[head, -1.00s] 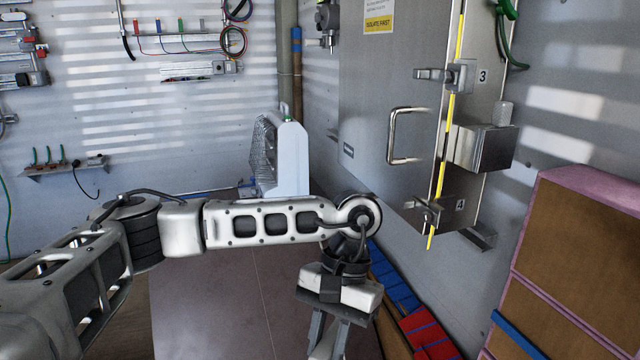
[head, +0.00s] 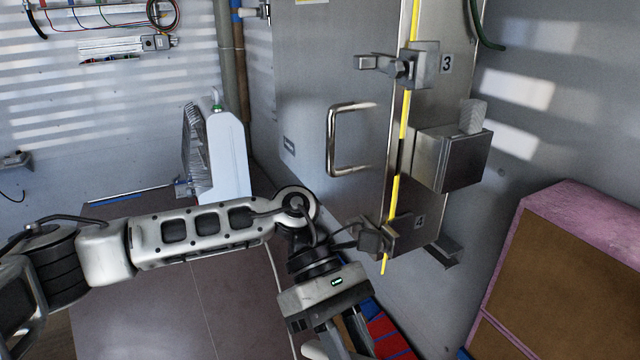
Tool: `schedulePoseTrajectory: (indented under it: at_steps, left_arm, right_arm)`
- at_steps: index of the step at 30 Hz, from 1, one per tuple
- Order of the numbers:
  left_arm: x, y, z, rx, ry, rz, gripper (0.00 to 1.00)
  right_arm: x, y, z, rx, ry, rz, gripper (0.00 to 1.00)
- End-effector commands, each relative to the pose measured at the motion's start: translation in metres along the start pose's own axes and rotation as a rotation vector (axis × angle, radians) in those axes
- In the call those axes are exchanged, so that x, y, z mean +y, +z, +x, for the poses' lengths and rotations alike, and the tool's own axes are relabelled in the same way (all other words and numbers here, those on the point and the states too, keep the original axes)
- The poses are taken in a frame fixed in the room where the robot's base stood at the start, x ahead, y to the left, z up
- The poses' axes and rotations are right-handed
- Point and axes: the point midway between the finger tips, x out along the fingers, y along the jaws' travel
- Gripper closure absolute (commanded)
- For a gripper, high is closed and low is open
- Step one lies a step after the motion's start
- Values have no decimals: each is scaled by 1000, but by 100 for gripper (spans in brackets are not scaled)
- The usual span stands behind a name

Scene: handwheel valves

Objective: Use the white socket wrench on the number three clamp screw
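The number three clamp (head: 410,64) sits high on the edge of the steel cabinet door, beside the plate marked 3. Its grey lever arm points left, and I cannot make out its screw clearly. My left gripper (head: 328,334) hangs at the bottom middle, below and left of this clamp and well apart from it. A white piece, seemingly the white socket wrench (head: 318,349), shows between its fingers. The fingertips and most of the white piece are cut off by the bottom edge. My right gripper is out of view.
The number four clamp (head: 372,238) is low on the door, close to my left wrist. A door handle (head: 336,140) and a steel box (head: 452,158) stick out nearby. A pink-edged brown panel (head: 575,265) stands at the right. A white heater-like unit (head: 222,150) stands behind my arm.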

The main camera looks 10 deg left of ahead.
Motion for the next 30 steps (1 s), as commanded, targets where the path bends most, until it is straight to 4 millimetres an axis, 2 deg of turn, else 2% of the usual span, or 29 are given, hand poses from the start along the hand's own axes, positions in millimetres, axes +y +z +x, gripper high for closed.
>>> schedulePoseTrajectory:
  at_steps: [1,6,15,21,30]
  left_arm:
    - [-1,11,-2,-67,46,-60,100]
    - [2,41,-8,-266,195,-229,100]
    - [0,80,-28,-548,415,-395,100]
    - [-4,102,-46,-711,545,-457,100]
    - [-12,120,-71,-910,710,-505,100]
  right_arm:
    - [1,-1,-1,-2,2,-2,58]
    - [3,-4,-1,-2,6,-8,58]
    - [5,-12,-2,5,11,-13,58]
    - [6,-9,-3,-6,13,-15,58]
    - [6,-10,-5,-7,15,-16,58]
